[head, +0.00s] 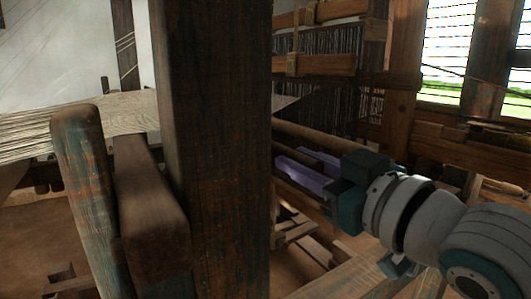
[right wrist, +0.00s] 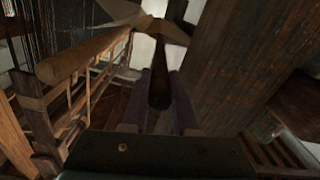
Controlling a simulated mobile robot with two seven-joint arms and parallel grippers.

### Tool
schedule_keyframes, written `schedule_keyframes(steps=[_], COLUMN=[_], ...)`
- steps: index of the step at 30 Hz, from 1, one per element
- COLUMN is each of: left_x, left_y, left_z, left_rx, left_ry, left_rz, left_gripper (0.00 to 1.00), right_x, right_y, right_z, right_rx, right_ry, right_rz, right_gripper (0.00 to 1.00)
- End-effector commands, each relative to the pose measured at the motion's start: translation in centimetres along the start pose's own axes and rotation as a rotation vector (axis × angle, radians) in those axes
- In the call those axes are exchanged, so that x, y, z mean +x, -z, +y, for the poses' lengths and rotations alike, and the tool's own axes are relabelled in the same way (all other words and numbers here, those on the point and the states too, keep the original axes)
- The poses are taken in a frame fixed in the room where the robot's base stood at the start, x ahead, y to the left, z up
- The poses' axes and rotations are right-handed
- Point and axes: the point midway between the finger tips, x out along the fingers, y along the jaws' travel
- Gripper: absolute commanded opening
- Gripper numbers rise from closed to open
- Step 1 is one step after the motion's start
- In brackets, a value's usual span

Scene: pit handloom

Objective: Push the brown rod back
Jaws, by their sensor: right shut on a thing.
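My right gripper (head: 295,164) reaches in from the right in the head view, with its purple fingers pointing left toward the big dark post. In the right wrist view its fingers (right wrist: 160,80) stand on either side of a dark brown rod (right wrist: 160,92), and it is shut on this rod. The rod runs away from the palm between the fingers; its far part is hard to make out. In the head view the held rod is mostly hidden by the fingers and gripper body. My left gripper is not in view.
A thick dark post (head: 218,150) stands close on the left of my right gripper. A lighter round beam (right wrist: 85,55) runs beside the gripper. Loom frames with hanging threads (head: 320,85) stand behind. Pale warp (head: 75,120) stretches at left.

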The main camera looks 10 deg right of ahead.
Motion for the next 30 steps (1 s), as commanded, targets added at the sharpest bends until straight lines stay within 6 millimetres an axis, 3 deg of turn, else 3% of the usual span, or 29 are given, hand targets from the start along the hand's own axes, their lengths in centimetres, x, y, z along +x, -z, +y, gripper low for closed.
schedule_keyframes(steps=[3, 11, 12, 19, 30], left_x=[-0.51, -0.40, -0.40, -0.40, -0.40], left_y=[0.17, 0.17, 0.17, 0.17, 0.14], left_z=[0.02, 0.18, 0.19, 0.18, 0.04], left_rx=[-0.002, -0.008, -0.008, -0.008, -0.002], left_ry=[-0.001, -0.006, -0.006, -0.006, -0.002], left_rz=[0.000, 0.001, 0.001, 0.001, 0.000], left_gripper=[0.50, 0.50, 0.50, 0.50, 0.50], right_x=[-0.03, -0.01, -0.01, -0.01, -0.01], right_y=[0.27, 0.25, 0.26, 0.25, 0.24], right_z=[-0.93, -1.11, -1.13, -1.05, -1.05], right_rx=[0.004, 0.002, 0.002, 0.002, 0.002], right_ry=[0.001, 0.004, 0.004, 0.003, 0.003], right_rz=[-0.001, 0.002, 0.002, 0.002, 0.002], right_gripper=[0.00, 0.00, 0.32, 0.57, 0.57])
